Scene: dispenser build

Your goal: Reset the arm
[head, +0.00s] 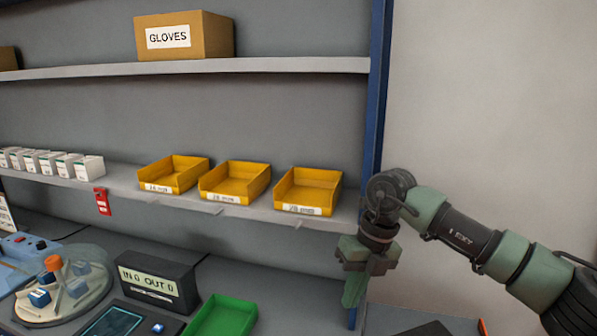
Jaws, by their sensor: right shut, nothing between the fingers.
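My right arm comes in from the right edge. Its gripper (353,300) points down in front of the blue shelf post, to the right of the yellow bins. The fingers are together with nothing between them. It hangs apart from the bins and above the bench, though its exact height is hard to tell. My left arm and gripper are not in view.
Yellow bins (235,183) and small white boxes (84,167) stand on the lower shelf; a GLOVES box (184,36) sits above. A green tray (222,320), a dark display box (150,283) and a round carousel (65,296) occupy the bench.

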